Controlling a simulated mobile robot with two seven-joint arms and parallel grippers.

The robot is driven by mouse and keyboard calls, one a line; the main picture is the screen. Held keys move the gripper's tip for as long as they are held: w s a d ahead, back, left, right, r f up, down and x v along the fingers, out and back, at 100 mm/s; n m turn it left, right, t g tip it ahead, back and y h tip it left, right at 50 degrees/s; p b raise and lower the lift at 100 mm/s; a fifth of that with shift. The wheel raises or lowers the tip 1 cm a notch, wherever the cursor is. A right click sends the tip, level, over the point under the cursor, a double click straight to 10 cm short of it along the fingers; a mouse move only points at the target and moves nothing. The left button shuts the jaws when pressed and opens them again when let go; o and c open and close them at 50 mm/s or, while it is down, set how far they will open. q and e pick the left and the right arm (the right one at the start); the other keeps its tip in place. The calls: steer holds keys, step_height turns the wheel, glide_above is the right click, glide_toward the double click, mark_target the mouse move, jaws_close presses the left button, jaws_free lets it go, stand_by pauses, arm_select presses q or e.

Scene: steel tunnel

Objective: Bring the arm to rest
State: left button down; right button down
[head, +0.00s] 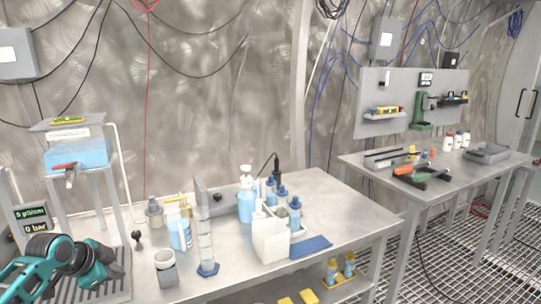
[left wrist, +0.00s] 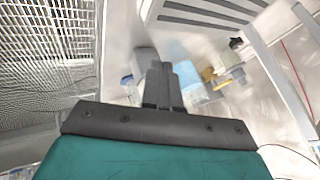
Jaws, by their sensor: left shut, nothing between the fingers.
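My left arm (head: 40,270), teal and dark grey, is folded at the lower left of the head view, over the left end of the near steel table (head: 335,205). My left gripper (left wrist: 160,68) shows in the left wrist view with its two dark fingers together and nothing between them. In that view the fingers stand in front of a blurred pale surface with blue and yellow items beyond, and I cannot tell the distance. My right gripper is in neither view.
The near table holds a grey cup (head: 165,270), a measuring cylinder (head: 206,245), a white container (head: 270,240) and several bottles. A water tank (head: 80,155) stands at the left. A second table (head: 455,170) with tools is at the right. Grating (head: 470,265) covers the floor.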

arm_select(q)
steer(key=s+d+f+n+t, duration=0.1)
steer(key=s+d+f+n, duration=0.2)
steer(key=s+d+f, duration=1.05)
steer(key=s+d+n+t+h, duration=0.1)
steer(key=s+d+n, duration=0.3)
steer(key=s+d, duration=0.6)
steer(key=shift+s+d+f+n+t, duration=0.15)
steer(key=shift+d+f+n+t, duration=0.2)
steer(key=shift+t, duration=0.45)
